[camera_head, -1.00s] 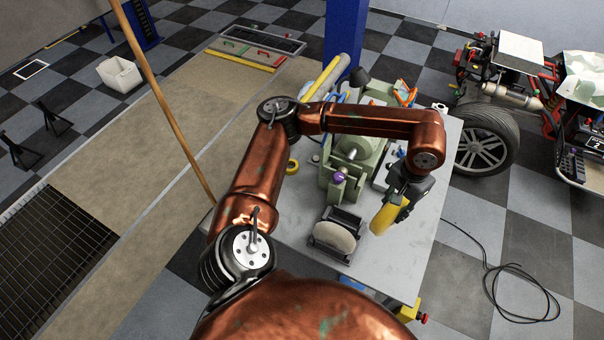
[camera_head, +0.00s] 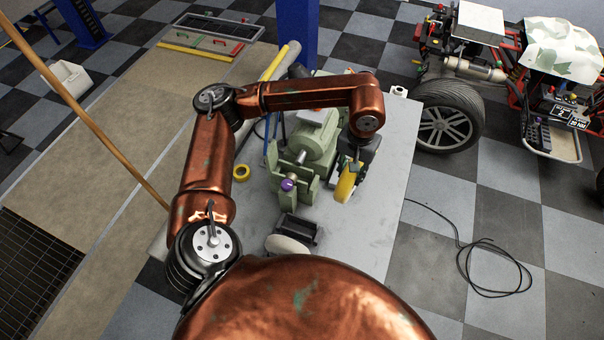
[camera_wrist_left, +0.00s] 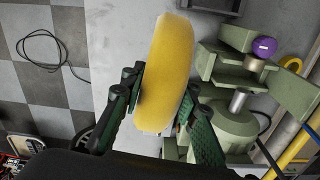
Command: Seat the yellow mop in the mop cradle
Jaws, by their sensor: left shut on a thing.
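The yellow mop (camera_head: 347,184) is a thick fuzzy disc, held on edge above the bench, just right of the green machine. My left gripper (camera_head: 352,168) is shut on it. In the left wrist view, the mop (camera_wrist_left: 166,75) stands tilted between the green-padded fingers (camera_wrist_left: 163,105). The black mop cradle (camera_head: 302,226) sits on the bench nearer to me, left of and below the mop, with a whitish disc (camera_head: 287,245) at its front. My own arm hides part of its near side. In the wrist view only a dark edge (camera_wrist_left: 210,5) shows at the top. My right gripper is not in view.
The green machine (camera_head: 313,138) with a purple knob (camera_head: 287,185) stands close beside the mop. A yellow tape roll (camera_head: 241,172) lies left on the bench (camera_head: 378,215). The bench's right side is mostly clear. A wooden pole (camera_head: 85,115) leans at left.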

